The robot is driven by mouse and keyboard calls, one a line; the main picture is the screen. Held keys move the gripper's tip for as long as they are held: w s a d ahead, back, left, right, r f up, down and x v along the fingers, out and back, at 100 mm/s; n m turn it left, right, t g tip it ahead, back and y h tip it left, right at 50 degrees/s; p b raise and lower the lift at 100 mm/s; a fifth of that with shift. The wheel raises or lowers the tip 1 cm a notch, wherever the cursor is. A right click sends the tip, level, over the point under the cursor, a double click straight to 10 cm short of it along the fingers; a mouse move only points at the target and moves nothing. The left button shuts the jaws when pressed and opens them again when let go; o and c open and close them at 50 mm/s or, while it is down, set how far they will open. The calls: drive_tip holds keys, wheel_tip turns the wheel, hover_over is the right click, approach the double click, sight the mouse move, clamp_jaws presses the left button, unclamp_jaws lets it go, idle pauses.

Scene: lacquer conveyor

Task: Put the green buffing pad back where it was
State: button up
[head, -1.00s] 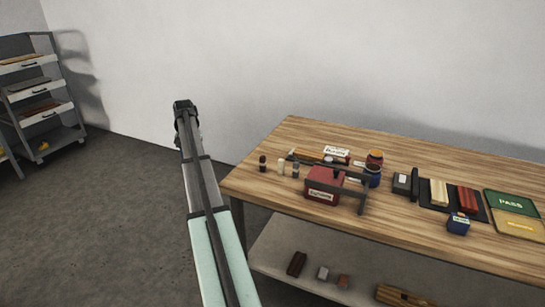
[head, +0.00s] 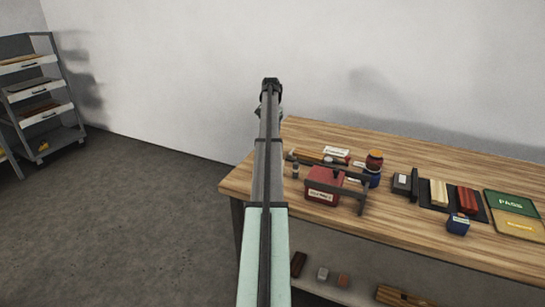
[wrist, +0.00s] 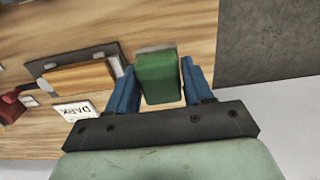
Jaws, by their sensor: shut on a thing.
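The green buffing pad (wrist: 157,75) is between the two blue fingers of my gripper (wrist: 159,86) in the wrist view, and my gripper is shut on it. In the head view my gripper (head: 271,88) is raised near the table's back left corner, seen against the wall. I cannot make out the pad in the head view. The wooden table (head: 330,226) stands at the right. In the wrist view, wood surface lies below the pad, with grey floor to the right.
A red box (head: 322,187) with a dark frame, jars (head: 374,162) and a small blue box (head: 458,224) stand on the table. A green and yellow PASS board (head: 510,202) lies at right. The wrist view shows a tan block (wrist: 78,77) and a DARK label (wrist: 76,111).

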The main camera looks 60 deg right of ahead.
drive_tip(key=shift+s+d+f, duration=0.15)
drive_tip(key=shift+s+d, duration=0.1)
drive_tip(key=shift+s+f, duration=0.1)
drive_tip(key=shift+f, duration=4.75)
drive_tip(key=shift+f, duration=0.15)
drive_tip(key=o, duration=1)
wheel_tip(320, 180, up, 12)
drive_tip(key=shift+r, duration=0.2)
